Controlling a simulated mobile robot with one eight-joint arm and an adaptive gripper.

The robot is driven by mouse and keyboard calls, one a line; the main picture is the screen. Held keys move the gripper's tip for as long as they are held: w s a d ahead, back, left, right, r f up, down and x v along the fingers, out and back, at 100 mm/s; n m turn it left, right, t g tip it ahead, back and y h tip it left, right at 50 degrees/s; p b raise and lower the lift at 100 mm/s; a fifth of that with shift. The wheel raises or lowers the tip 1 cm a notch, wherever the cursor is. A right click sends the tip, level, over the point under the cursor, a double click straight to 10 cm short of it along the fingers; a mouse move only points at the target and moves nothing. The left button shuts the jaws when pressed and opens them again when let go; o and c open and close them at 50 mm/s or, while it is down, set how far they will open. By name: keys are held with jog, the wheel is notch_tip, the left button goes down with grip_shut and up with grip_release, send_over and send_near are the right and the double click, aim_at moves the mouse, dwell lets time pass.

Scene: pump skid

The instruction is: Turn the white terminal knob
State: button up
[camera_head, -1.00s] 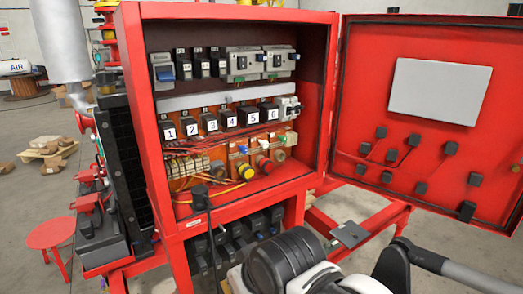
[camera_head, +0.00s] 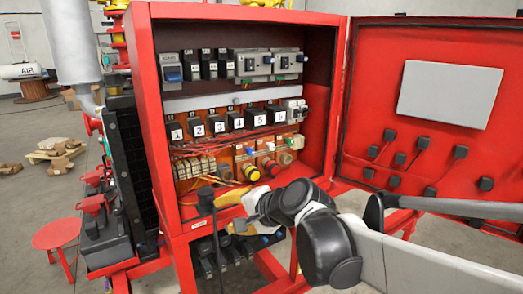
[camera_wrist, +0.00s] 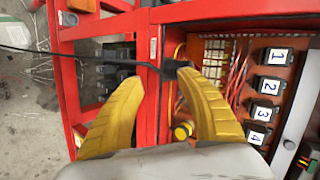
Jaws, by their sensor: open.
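The terminal knobs stand on round stems low inside the red cabinet in the head view: a yellow one, a red one and a pale greyish-white knob (camera_head: 285,158) at the right. The pale one best fits the white knob; its colour is hard to judge at this size. My gripper (camera_head: 226,215) is at the cabinet's lower front edge, below and left of the knobs, with its yellow fingers apart and empty. In the wrist view my gripper (camera_wrist: 158,78) is spread wide; the yellow knob (camera_wrist: 183,131) shows between the fingers, and no white knob is visible.
A black plug with a cable (camera_head: 206,199) stands at the cabinet's front sill, close to my fingers. Numbered relays (camera_head: 236,121) line the row above the knobs. The open red door (camera_head: 365,120) bounds the right side. Red and yellow wires hang inside.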

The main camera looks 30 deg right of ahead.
jog(key=w+d+r+m+t, duration=0.2)
jog(key=w+d+m, duration=0.15)
jog(key=d, duration=0.25)
jog(key=w+d+r+m+t, duration=0.1)
jog(key=w+d+m+t, duration=0.15)
jog(key=d+m, duration=0.3)
jog(key=m+t+h+b, duration=0.15)
jog(key=m+h, duration=0.25)
jog(key=m, duration=0.4)
send_near(273, 148)
jog(key=shift+t, duration=0.4)
jog(key=w, duration=0.3)
jog(key=w+b, duration=0.1)
jog(key=w, duration=0.3)
jog(key=w+b, duration=0.1)
jog(key=w, duration=0.3)
jog(key=shift+d+f, duration=0.15)
jog(key=shift+f, duration=0.15)
grip_shut()
